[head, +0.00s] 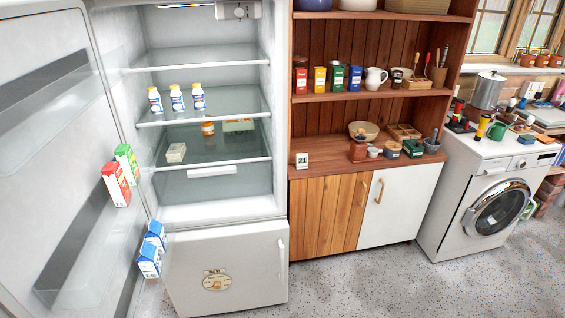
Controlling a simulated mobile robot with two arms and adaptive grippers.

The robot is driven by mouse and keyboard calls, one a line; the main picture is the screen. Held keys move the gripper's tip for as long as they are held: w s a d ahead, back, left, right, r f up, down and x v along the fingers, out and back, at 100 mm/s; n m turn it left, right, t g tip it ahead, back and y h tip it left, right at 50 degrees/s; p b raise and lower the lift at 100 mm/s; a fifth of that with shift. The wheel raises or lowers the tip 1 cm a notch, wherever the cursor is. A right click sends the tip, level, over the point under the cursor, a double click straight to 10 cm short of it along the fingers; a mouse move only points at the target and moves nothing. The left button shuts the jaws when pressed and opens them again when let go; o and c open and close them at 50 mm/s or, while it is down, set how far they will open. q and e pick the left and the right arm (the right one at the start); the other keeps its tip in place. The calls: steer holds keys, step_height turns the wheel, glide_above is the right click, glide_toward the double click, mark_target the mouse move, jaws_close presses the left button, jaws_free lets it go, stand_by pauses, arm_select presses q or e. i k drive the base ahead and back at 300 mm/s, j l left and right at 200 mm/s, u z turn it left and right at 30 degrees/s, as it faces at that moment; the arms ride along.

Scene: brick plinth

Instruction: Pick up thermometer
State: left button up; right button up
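I cannot pick out a thermometer for certain. A small white block with a dark green "21" on its face (302,160) stands upright at the left end of the wooden counter. I cannot tell whether it is a thermometer display or a calendar. A small pale box (175,152) lies on a lower fridge shelf, too small to identify. Neither of my grippers is in view.
The fridge (230,245) stands open, its door (60,150) swung out at left with cartons (116,180) in it. A wooden cabinet (325,215) holds jars and a grinder (358,150). A washing machine (495,200) stands at right. The floor (400,285) in front is clear.

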mark_target(302, 160)
steer(key=i+l+u, duration=0.4)
steer(key=l+u, duration=0.2)
steer(key=i+l+u, duration=0.2)
steer(key=u, duration=0.15)
steer(key=i+l+u, duration=0.1)
steer(key=l+u, duration=0.2)
steer(key=l, duration=0.2)
